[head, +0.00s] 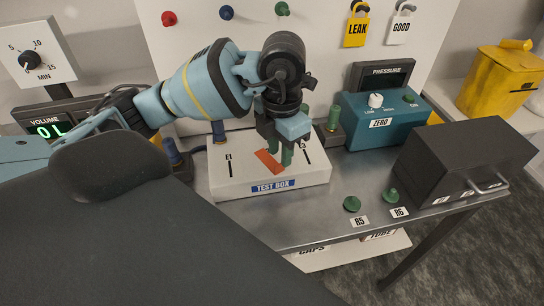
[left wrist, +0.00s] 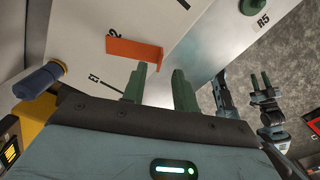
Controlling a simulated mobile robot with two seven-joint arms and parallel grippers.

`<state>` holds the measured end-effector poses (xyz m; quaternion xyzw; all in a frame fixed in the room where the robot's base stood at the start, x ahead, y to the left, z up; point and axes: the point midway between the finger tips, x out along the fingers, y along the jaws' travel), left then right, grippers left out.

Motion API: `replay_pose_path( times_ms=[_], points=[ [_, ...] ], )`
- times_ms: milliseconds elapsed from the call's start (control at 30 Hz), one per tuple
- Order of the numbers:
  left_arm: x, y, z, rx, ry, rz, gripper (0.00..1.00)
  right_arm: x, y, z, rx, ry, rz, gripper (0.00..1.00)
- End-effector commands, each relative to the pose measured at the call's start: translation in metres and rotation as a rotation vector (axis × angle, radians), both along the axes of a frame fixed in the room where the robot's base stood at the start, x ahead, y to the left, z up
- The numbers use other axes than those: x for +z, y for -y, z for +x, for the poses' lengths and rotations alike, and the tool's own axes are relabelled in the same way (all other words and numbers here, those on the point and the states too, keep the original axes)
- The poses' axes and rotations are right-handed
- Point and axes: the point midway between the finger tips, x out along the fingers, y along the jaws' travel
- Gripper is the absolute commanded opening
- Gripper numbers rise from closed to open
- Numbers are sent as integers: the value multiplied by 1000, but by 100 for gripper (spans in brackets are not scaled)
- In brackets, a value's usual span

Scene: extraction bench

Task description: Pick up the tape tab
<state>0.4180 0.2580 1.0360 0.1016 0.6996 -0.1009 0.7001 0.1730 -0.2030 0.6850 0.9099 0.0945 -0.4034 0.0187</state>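The orange tape tab (head: 268,162) sits on top of the white test box (head: 240,190), near the slot marked 2. In the left wrist view the tape tab (left wrist: 133,50) shows as a strip with a bent edge. My left gripper (head: 287,154) is over the box, pointing down, just right of the tab in the head view. In the left wrist view its green fingers (left wrist: 164,82) are apart with nothing between them, and the tab lies beyond them to the upper left. My right gripper (left wrist: 261,82) shows small at the right of the left wrist view, its fingers apart and empty.
Green plugs (head: 352,204) stand near labels R5 and R6 on the metal bench. A black box (head: 465,160) with a handle is at the right, and a teal pressure unit (head: 372,128) is behind. A blue-topped post (head: 173,152) stands left of the test box.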

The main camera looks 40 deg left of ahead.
Motion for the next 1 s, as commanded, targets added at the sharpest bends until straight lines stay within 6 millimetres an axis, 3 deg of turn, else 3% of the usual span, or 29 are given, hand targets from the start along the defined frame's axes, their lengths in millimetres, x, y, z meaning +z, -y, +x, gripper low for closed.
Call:
replay_pose_path(
  times_ms=[200, 500, 733, 1000],
  points=[
    [-29, 0, 0, 1, -2, 1, 29, 2, -2, 2, -6, 4, 5, 36],
    [-33, 0, 1, 0, 0, 0, 29, 2, -4, 2, -13, 4, 11, 36],
    [-33, 0, 1, 0, 0, 0, 2, 2, -3, 2, -11, 4, 10, 36],
    [-33, 0, 1, 0, 0, 0, 0, 2, -1, 2, -3, 4, 4, 36]
  ],
)
